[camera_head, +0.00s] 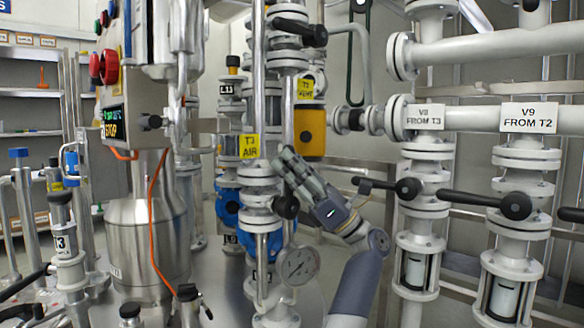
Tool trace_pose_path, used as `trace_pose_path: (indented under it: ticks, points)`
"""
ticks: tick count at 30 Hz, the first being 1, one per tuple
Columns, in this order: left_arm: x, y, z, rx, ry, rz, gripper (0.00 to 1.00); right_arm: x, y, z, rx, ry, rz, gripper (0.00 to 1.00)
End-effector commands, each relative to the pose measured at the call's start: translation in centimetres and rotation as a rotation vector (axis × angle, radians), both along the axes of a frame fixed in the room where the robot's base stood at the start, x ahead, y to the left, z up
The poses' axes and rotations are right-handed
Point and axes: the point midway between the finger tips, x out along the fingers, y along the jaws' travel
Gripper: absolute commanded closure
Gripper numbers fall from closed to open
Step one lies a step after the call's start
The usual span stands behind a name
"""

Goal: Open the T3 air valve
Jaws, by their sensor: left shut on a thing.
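The yellow T3 AIR label (249,147) hangs on a vertical white flanged pipe near the middle. The T3 air valve (259,198) sits just below it, with a black knob-ended handle (287,207) on its right side. My left gripper (288,163) is beside the valve, up and to the right of the knob. Its grey fingers are closed together at the handle's level, shut on the valve handle. The fingers cover part of the handle, so its exact angle is hard to tell. My right gripper is not in view.
A round gauge (299,265) stands just below the valve. A yellow-orange box (311,131) hangs above my gripper. A steel vessel (146,240) with an orange cable stands left.

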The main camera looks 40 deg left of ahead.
Motion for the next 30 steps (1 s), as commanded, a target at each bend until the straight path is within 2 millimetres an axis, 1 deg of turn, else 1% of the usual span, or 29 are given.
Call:
trace_pose_path:
  ticks: [9,10,12,23,26,30]
  points:
    - [-0.2,0.0,-0.2,-0.001,-0.006,0.006,1.0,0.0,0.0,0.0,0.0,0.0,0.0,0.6]
    - [-0.2,0.0,-0.2,-0.001,-0.006,0.006,0.75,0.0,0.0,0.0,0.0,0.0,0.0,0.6]
    - [-0.2,0.0,-0.2,-0.001,-0.005,0.006,0.61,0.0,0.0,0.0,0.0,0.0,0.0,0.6]
    - [0.0,-0.1,-0.2,-0.002,-0.001,0.003,0.61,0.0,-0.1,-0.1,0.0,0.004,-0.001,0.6]
    - [0.4,-0.6,-0.8,-0.001,0.002,0.001,0.61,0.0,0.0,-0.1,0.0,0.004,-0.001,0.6]
    - [1.3,-2.2,-2.6,-0.002,0.004,0.0,0.61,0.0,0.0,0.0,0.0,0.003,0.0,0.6]
